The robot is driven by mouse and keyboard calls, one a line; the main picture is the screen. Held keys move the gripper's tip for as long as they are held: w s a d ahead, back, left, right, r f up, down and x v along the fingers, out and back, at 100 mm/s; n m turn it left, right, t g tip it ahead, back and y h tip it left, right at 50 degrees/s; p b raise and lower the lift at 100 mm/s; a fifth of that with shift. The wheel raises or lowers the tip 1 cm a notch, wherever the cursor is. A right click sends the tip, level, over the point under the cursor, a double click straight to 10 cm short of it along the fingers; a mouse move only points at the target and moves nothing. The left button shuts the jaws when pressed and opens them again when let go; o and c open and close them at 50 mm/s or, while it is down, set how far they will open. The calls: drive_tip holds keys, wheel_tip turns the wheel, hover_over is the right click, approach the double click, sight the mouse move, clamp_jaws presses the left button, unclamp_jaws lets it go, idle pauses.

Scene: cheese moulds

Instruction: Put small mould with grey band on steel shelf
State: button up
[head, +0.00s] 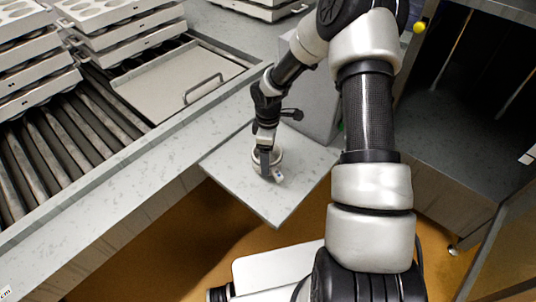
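A small pale round mould (279,156) is at the middle of the grey steel shelf (237,170). A small white and bluish patch shows at its front right, perhaps a label. I cannot make out a grey band at this size. My gripper (266,168) points down at the mould, with a dark finger in front of its near side. The gripper hides much of the mould. I cannot tell whether the fingers are closed on its wall, or whether the mould rests fully on the shelf.
A roller conveyor (60,155) runs along the left with stacks of white mould trays (120,35). A flat plate with a handle (180,82) lies beside them. A grey block (310,105) stands behind the shelf. The shelf's left and front parts are bare.

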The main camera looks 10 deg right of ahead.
drive_tip(key=shift+f, duration=0.2)
drive_tip(key=o, duration=1.1)
drive_tip(key=shift+r, duration=0.1)
wheel_tip(320, 180, up, 12)
drive_tip(key=p, duration=0.1)
drive_tip(key=shift+r+p, duration=0.15)
drive_tip(key=shift+p, duration=0.15)
